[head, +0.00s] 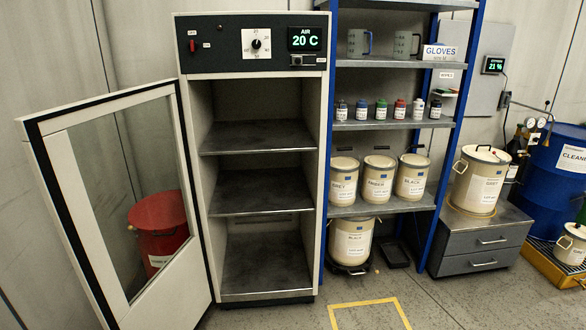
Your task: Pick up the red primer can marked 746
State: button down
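A large red can or drum (165,240) stands on the floor at the left, seen partly through the glass of the open cabinet door. It has a white label low on its front, too small to read, so I cannot tell whether it is marked 746. On the upper rack shelf a small bottle with a red cap (399,110) stands in a row of small bottles; its label is also unreadable. My gripper is not in view.
The tall cabinet (265,200) stands open with bare shelves; its display reads 20 C. Its glass door (45,175) swings out left. A blue rack (385,127) holds several cream cans (379,180). A grey drawer unit (480,245) stands right. The front floor is clear around a yellow outline (365,302).

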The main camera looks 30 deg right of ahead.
aim_at(400, 105)
jog(key=z, duration=0.6)
jog(key=k, duration=1)
jog(key=u, duration=0.05)
jog(key=i, duration=0.9)
